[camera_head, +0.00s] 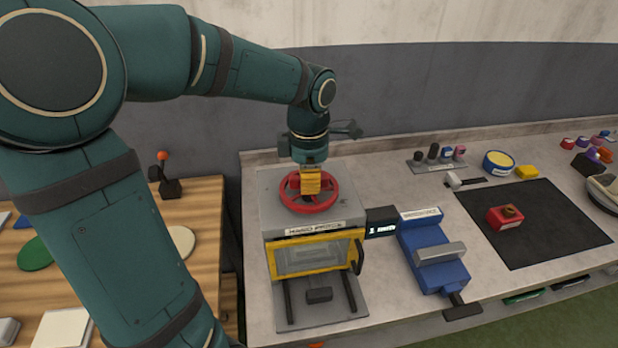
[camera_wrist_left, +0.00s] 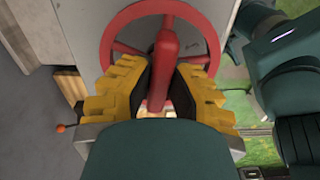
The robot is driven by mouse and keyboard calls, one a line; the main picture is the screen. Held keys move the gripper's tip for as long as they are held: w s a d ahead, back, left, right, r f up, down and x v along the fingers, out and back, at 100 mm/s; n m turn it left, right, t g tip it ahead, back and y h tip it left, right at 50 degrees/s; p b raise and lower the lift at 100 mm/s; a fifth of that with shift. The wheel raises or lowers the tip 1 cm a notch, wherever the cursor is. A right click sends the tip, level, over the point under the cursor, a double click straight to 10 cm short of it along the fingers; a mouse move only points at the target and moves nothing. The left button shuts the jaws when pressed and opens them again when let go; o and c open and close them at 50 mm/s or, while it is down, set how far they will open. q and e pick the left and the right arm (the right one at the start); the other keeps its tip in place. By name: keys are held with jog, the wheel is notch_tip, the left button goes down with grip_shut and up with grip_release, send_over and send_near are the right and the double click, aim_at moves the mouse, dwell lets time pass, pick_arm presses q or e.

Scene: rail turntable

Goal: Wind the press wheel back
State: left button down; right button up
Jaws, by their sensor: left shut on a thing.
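The red press wheel (camera_head: 322,204) lies flat on top of the grey hand press (camera_head: 268,212). The press has a yellow-framed window (camera_head: 315,257) at the front. My left gripper (camera_head: 310,186) comes down on the wheel from above. In the left wrist view the yellow fingers (camera_wrist_left: 158,100) are shut on the wheel's upright red handle (camera_wrist_left: 166,55), one finger on each side. The wheel's rim and spokes (camera_wrist_left: 120,30) show behind the handle. A small display (camera_head: 382,231) beside the press has text too small to read surely. My right gripper is not in view.
A blue vise (camera_head: 432,255) stands right of the press. A black mat (camera_head: 545,235) holds a red block (camera_head: 505,216). A wooden table (camera_head: 205,240) with an orange-tipped lever (camera_head: 165,178) stands at the left. The wall is close behind the bench.

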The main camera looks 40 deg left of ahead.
pick_arm(q)
jog(key=shift+f, duration=0.1)
jog(key=c, duration=0.9)
grip_release()
notch_tip(320, 180, up, 12)
dwell(0.4)
